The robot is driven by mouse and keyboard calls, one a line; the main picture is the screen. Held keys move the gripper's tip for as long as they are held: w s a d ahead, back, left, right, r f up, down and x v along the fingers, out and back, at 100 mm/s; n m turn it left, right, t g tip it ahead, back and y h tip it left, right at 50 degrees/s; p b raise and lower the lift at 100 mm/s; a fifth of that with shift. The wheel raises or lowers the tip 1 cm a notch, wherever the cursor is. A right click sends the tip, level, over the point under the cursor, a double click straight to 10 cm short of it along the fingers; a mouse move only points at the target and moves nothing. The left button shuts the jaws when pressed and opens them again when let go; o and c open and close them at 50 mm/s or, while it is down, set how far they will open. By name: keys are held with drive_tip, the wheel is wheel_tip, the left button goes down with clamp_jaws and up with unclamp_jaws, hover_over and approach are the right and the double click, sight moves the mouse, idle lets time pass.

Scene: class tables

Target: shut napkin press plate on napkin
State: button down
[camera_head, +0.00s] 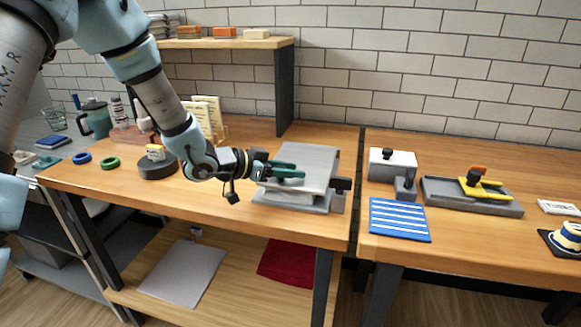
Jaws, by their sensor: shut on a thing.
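The grey napkin press (287,205) stands near the right end of the left table. Its upper plate (315,158) is tilted above the base, with its far side higher, and a black knob (341,184) shows at its right. My gripper (286,172), with dark green fingers, reaches in from the left and is shut on the plate at its left front edge. The exact contact is small and partly hidden by the fingers. A napkin between plate and base cannot be made out.
On the right table are a blue striped cloth (399,220), a white box (394,164) and a grey tray (472,197) with a yellow-handled tool. A round dark holder (158,167) and rings stand left of my arm. A shelf (225,42) rises behind.

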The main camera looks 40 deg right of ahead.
drive_tip(key=shift+f, duration=0.2)
drive_tip(key=shift+c, duration=2.4)
unclamp_jaws()
drive_tip(key=b+v, duration=0.1)
drive_tip(key=v, duration=0.9)
drive_tip(key=shift+a+r+b, duration=0.2)
drive_tip(key=shift+a+b, duration=0.1)
drive_tip(key=shift+a, duration=0.05)
drive_tip(key=shift+w, duration=0.2)
